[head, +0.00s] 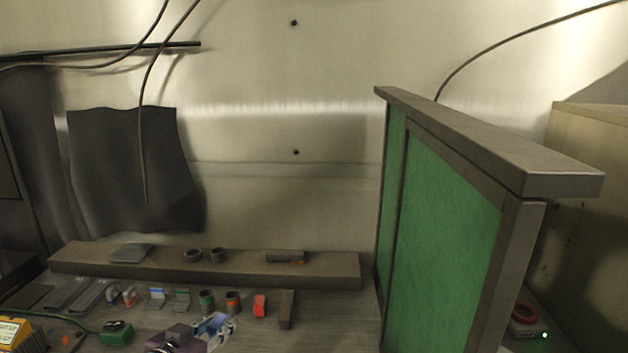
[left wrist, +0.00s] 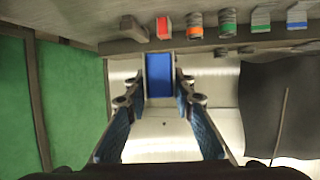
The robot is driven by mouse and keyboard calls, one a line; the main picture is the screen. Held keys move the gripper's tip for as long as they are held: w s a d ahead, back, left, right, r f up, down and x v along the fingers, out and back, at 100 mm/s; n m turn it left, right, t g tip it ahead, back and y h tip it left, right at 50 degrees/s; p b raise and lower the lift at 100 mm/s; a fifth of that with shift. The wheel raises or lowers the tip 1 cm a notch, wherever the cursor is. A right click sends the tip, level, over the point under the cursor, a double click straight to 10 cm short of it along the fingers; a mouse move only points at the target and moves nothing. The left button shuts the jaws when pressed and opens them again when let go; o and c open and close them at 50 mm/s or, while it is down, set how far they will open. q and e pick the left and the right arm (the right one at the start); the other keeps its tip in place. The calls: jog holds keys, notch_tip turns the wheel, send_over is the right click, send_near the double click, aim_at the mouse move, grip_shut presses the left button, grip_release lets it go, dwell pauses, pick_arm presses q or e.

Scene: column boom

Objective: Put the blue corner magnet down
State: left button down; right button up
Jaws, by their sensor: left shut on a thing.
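My left gripper (head: 219,323) is at the bottom of the head view, low over the front of the bench. In the left wrist view my left gripper (left wrist: 159,80) is shut on the blue corner magnet (left wrist: 159,75), a flat blue piece between its fingertips. The magnet looks clear of the row of bench items in that view. In the head view blue shows between the fingers, but I cannot tell magnet from finger pads there. My right gripper is in neither view.
A row on the bench (head: 335,325) includes a red block (head: 260,306), an orange-banded spool (head: 233,302), a green-banded spool (head: 206,300) and a wooden block (head: 287,309). A raised ledge (head: 330,270) runs behind. A tall green panel (head: 445,230) stands right. A green tape measure (head: 116,333) lies left.

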pick_arm(q)
jog(key=s+d+r+m+g+h+b, duration=0.1)
jog(key=s+m+g+h, duration=0.1)
jog(key=s, duration=0.8)
jog(key=s+r+m+g+h, duration=0.2)
jog(key=s+m+h, duration=0.3)
jog(key=s, duration=0.6)
jog(key=shift+d+r+m+g+h+b, duration=0.2)
jog(key=shift+d+m+g+h+b, duration=0.1)
jog(key=shift+d+m+g+b, duration=0.15)
jog(key=shift+w+a, duration=0.1)
